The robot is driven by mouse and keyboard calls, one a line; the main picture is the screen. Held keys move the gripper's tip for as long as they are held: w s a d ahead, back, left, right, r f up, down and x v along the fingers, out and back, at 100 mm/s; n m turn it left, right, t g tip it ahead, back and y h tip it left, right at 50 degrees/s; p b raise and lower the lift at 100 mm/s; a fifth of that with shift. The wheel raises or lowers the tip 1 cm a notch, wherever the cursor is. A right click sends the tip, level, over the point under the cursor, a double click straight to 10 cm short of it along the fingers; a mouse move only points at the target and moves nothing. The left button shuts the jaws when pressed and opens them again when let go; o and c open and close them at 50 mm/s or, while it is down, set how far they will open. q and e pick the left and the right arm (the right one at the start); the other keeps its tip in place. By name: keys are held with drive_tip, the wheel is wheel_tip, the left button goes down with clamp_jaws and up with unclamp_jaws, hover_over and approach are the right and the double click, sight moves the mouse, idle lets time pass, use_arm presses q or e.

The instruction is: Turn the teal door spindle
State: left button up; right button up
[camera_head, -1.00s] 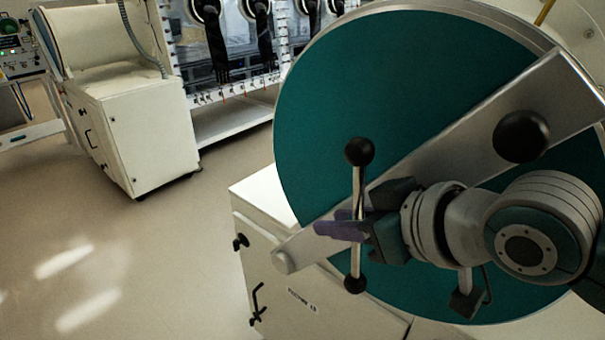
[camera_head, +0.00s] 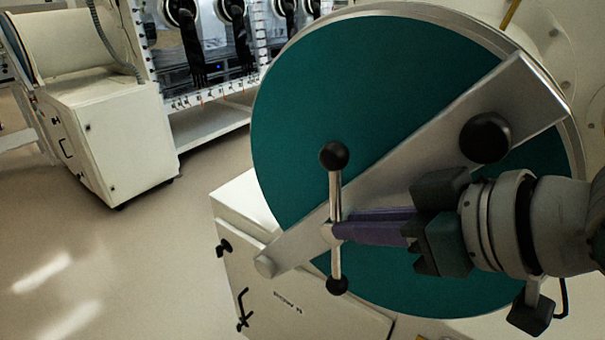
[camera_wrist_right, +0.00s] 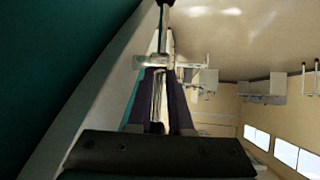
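The teal door (camera_head: 320,110) is a large round disc with a silver bar (camera_head: 400,175) running diagonally across it. The spindle (camera_head: 335,195) is a silver cross handle with a black ball at each end, standing nearly upright on the bar's lower left part. My right gripper (camera_head: 345,229) comes from the right. Its purple finger ends are at the spindle's hub; whether they touch it is unclear. In the right wrist view, the fingers (camera_wrist_right: 162,85) are apart with a narrow gap, and the spindle (camera_wrist_right: 163,40) shows beyond their tips. My left gripper is not in view.
A black knob (camera_head: 485,137) sticks out from the bar above my right gripper. A white cabinet (camera_head: 290,290) with black latches is below the door. Another white cabinet (camera_head: 115,140) and gloveboxes (camera_head: 215,45) stand behind at left. The floor (camera_head: 130,250) at left is clear.

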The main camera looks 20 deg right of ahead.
wheel_tip(320, 180, down, 4)
drive_tip(key=t+y+b, duration=0.1)
drive_tip(key=t+b, duration=0.1)
drive_tip(key=b, duration=0.4)
drive_tip(key=shift+s+f+m+t, duration=0.1)
drive_tip(key=shift+m+t, duration=0.3)
clamp_jaws()
drive_tip(key=s+d+f+t+y+b, duration=0.1)
drive_tip(key=s+d+t+y+b, duration=0.35)
drive_tip(key=b, duration=0.75)
wheel_tip(320, 180, up, 7)
drive_tip(key=n+t+y, duration=0.1)
drive_tip(key=t+y, duration=0.1)
drive_tip(key=t, duration=0.4)
hover_over(340, 246)
drive_tip(key=s, duration=0.2)
drive_tip(key=shift+s+d, duration=0.1)
drive_tip(key=shift+d, duration=0.35)
drive_tip(key=shift+g, duration=0.25)
